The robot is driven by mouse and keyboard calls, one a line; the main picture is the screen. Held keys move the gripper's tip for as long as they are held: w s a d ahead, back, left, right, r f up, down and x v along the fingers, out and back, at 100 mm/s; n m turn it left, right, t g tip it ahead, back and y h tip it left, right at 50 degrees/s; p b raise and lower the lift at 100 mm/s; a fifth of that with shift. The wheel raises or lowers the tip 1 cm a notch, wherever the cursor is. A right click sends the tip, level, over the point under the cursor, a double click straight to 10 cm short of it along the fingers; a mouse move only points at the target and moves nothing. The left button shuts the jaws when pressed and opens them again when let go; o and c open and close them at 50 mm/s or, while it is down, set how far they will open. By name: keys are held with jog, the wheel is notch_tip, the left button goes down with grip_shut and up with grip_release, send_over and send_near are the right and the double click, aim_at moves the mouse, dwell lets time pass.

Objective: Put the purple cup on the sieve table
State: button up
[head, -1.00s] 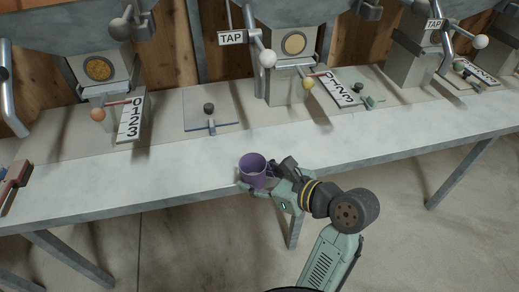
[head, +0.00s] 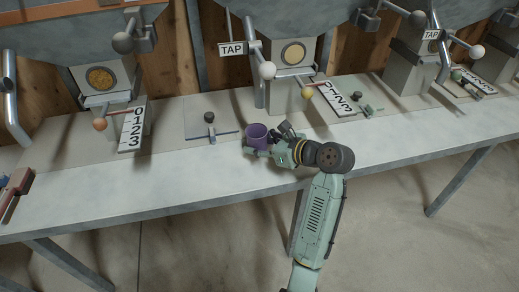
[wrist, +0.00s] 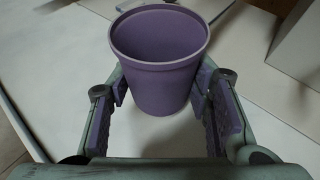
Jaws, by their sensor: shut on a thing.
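The purple cup (head: 256,137) is upright, with its open mouth up. My gripper (head: 268,150) is shut on it from the right and front in the head view. In the wrist view the cup (wrist: 160,60) sits between the two purple-padded fingers and looks empty. I cannot tell whether its base touches the surface below. A long pale table (head: 120,190) runs across the head view. A low flat plate with a dark knob (head: 209,117) lies just left of and behind the cup. No label shows which surface is the sieve table.
Several hopper stations with levers and ball handles line the back, including a red-brown ball (head: 99,124) and a white ball (head: 267,70). A number strip (head: 132,128) lies left of the flat plate. A reddish tool (head: 18,182) is at the left end. The front table strip is clear.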

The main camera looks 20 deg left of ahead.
jog(key=shift+s+f+p, duration=0.1)
jog(key=shift+f+p, duration=0.5)
jog(key=shift+p, duration=0.2)
jog(key=shift+d+f+p, duration=0.1)
jog(key=shift+f+p, duration=0.2)
jog(key=shift+f, duration=0.4)
jog(key=shift+f, duration=0.15)
jog(key=o, duration=1.3)
jog(key=shift+c, duration=0.2)
jog(key=b, duration=0.3)
jog(key=shift+f, duration=0.35)
